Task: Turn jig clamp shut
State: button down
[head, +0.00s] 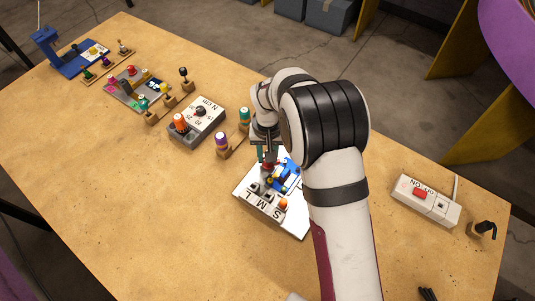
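A white board (302,226) marked S, M and L lies under my arm. A blue fixture (286,181), with a small yellow part beside it, sits on the board's far half. It looks like the jig, but I cannot make out its clamp clearly. My gripper (267,160) points down at the board's far edge, just left of the blue fixture. A small dark red part (267,168) shows right at the fingertips. I cannot tell whether the fingers touch or hold it. My arm hides the board's right side.
An orange-topped peg (283,204) stands on the board near the S. A dial box (197,122) and purple (222,143) and teal (244,117) capped pegs stand to the left. A power strip (426,200) lies at right. The front-left table is clear.

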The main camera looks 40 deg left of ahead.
jog(key=m, duration=0.5)
jog(key=shift+m, duration=2.3)
jog(key=c, duration=0.6)
grip_release()
notch_tip(320, 180, up, 16)
jog(key=shift+f, duration=0.1)
